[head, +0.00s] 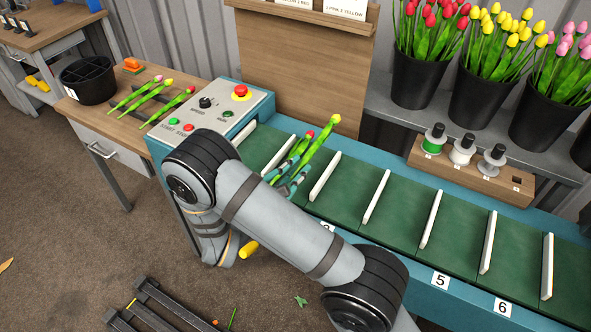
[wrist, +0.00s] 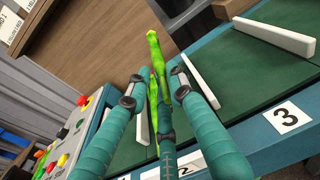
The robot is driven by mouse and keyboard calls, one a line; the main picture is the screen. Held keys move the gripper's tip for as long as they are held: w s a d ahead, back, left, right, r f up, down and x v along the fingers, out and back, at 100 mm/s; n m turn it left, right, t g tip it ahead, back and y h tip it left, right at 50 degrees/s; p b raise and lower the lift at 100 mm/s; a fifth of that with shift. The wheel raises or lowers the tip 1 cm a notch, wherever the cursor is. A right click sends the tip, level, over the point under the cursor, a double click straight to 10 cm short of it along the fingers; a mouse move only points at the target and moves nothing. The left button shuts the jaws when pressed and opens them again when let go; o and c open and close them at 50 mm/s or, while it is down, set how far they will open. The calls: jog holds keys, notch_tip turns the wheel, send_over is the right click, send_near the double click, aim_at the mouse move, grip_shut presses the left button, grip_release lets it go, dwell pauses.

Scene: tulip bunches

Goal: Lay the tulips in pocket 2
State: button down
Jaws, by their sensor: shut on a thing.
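My gripper (head: 285,180) is low over the belt, shut on a yellow tulip (head: 319,147) whose stem slants up and right. The held tulip also shows in the wrist view (wrist: 154,42), beyond the fingers (wrist: 165,105). A red tulip (head: 298,149) is close beside it on the left; I cannot tell whether it lies on the belt or is also held. Both are over pocket 2 (wrist: 186,112), between two white dividers; the tag 2 is partly hidden by a finger. The tag 3 (wrist: 286,117) marks the pocket to the right.
Three tulips (head: 162,98) lie on the wooden table by a black pot (head: 87,78). A control box (head: 213,113) with a red button stands left of the belt. The pockets to the right are empty. Flower buckets (head: 418,78) and a spool rack (head: 470,170) stand behind.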

jog(key=shift+f+b, duration=1.75)
jog(key=shift+f, duration=0.65)
jog(key=c, duration=1.5)
grip_release()
jog(key=shift+o, duration=0.2)
jog(key=shift+f, duration=0.1)
notch_tip(320, 180, up, 8)
jog(key=p, duration=0.7)
jog(key=shift+r, duration=0.2)
